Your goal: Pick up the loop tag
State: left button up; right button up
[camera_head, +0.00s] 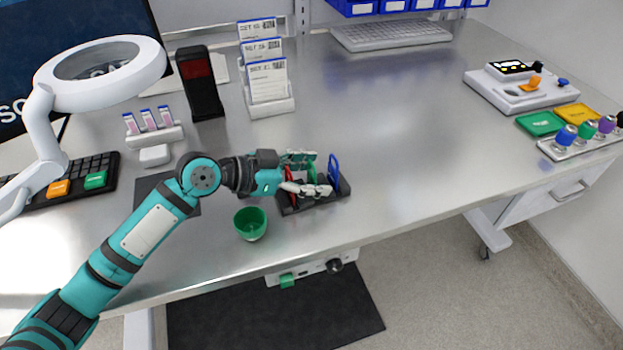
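A dark rack (322,199) on the bench holds upright loop tags. The blue loop tag (334,172) stands at the rack's right end. A green loop tag (312,172) and a red loop tag (290,182) are partly hidden by my gripper. My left gripper (318,174) reaches over the rack from the left. Its two fingers are apart, with the green tag showing between them. I cannot tell whether they touch it. The blue tag is just beyond the fingertips. My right gripper is out of view.
A green cup (250,223) stands left of the rack, near the bench's front edge. Card holders (268,103) and a dark upright box (200,82) stand behind. A magnifier lamp (100,72) is at left.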

pick_arm(q)
jog(key=c, duration=0.8)
jog(key=shift+c, duration=0.2)
jog(key=shift+r, duration=0.15)
notch_tip(320, 180, up, 10)
jog(key=shift+f+b, duration=0.1)
jog(key=shift+b, duration=0.3)
